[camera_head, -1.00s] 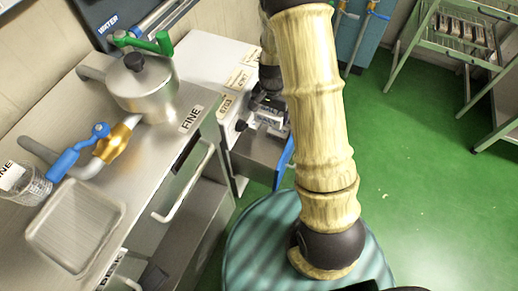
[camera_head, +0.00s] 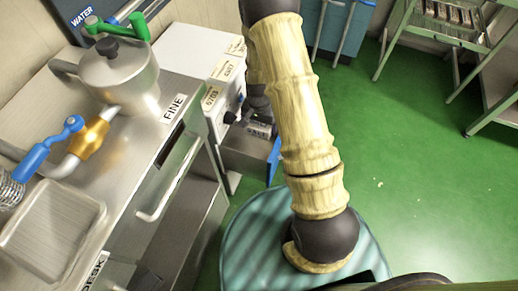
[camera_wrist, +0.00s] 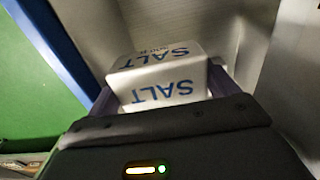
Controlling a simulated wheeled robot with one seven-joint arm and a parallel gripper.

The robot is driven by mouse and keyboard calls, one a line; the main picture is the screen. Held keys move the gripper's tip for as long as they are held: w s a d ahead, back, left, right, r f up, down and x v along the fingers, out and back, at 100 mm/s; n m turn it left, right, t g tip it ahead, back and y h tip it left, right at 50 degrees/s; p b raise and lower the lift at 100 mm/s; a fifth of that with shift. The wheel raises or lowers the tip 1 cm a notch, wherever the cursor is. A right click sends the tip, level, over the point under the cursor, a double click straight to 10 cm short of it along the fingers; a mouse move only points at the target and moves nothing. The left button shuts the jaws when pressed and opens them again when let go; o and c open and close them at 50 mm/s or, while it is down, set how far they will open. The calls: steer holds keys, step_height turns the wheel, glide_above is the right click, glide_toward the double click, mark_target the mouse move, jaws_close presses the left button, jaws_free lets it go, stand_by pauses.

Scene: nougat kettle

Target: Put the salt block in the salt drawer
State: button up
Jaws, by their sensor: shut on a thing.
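The salt block (camera_wrist: 160,91), white with blue SALT lettering, sits between the dark fingers of my gripper (camera_wrist: 163,84) in the wrist view. My gripper is shut on it. Grey metal walls (camera_wrist: 205,28) lie close beyond the block, with a blue edge (camera_wrist: 62,45) at left. In the head view, an open grey drawer (camera_head: 247,155) with a blue side (camera_head: 273,161) stands past the counter.
A white cabinet (camera_head: 190,50) stands behind the drawer. Green floor (camera_head: 420,180) is open at right, before a rack (camera_head: 440,30).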

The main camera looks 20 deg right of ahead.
steer(key=b, duration=0.4)
glide_above(259, 152)
step_height(259, 152, down, 11)
steer(key=shift+f, duration=0.2)
steer(key=shift+f+b, duration=0.5)
steer(key=shift+f, duration=1.6)
steer(key=shift+f, duration=0.1)
steer(key=o, duration=1.2)
step_height(259, 152, up, 12)
steer(key=p, duration=0.4)
steer(key=shift+p, duration=0.35)
